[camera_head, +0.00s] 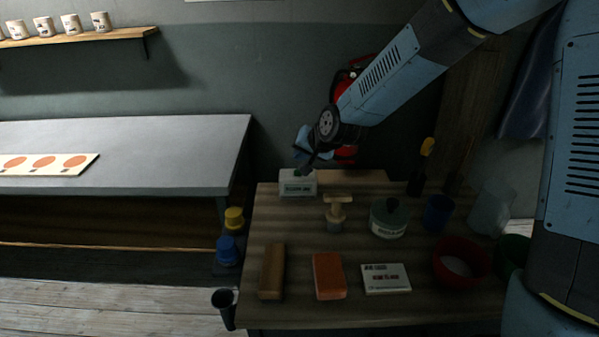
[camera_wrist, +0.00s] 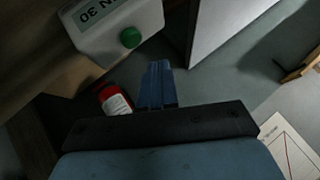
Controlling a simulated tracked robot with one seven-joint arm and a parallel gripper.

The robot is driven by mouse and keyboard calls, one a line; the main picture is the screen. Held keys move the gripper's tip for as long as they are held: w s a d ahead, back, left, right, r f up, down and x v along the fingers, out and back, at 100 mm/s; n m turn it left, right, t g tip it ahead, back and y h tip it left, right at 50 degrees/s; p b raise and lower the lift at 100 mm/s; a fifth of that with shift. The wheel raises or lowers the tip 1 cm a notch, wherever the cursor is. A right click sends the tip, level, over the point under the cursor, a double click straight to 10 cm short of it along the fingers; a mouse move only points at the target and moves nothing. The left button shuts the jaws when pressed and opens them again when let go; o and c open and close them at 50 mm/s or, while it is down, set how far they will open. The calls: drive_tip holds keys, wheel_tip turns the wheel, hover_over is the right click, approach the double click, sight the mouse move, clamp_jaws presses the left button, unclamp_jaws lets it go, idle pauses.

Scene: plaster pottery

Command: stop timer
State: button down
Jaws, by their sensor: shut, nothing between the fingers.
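The timer is a white box (camera_head: 297,187) with dark lettering on its front, at the back left of the wooden table. In the wrist view the white box (camera_wrist: 108,28) is at the upper left, upside down, with a round green button (camera_wrist: 130,37). My gripper (camera_head: 304,168) is at the top of the box in the body view, covering part of it. In the wrist view my gripper (camera_wrist: 158,72) is shut and empty, its fingertips a little beside the green button. I cannot tell whether they touch it.
The wooden table (camera_head: 350,318) also holds a wooden-handled tool (camera_head: 335,212), a lidded pot (camera_head: 389,218), a blue cup (camera_head: 438,213), a red bowl (camera_head: 461,262), an orange block (camera_head: 328,276), a brown block (camera_head: 272,271) and a white card (camera_head: 386,279). A red extinguisher (camera_wrist: 115,101) is behind.

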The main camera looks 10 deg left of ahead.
drive_tip(key=shift+f, duration=1.05)
idle(1.4)
drive_tip(key=shift+f, duration=0.35)
drive_tip(key=shift+f, duration=0.45)
idle(0.7)
drive_tip(key=shift+r, duration=0.9)
drive_tip(key=shift+r, duration=2.5)
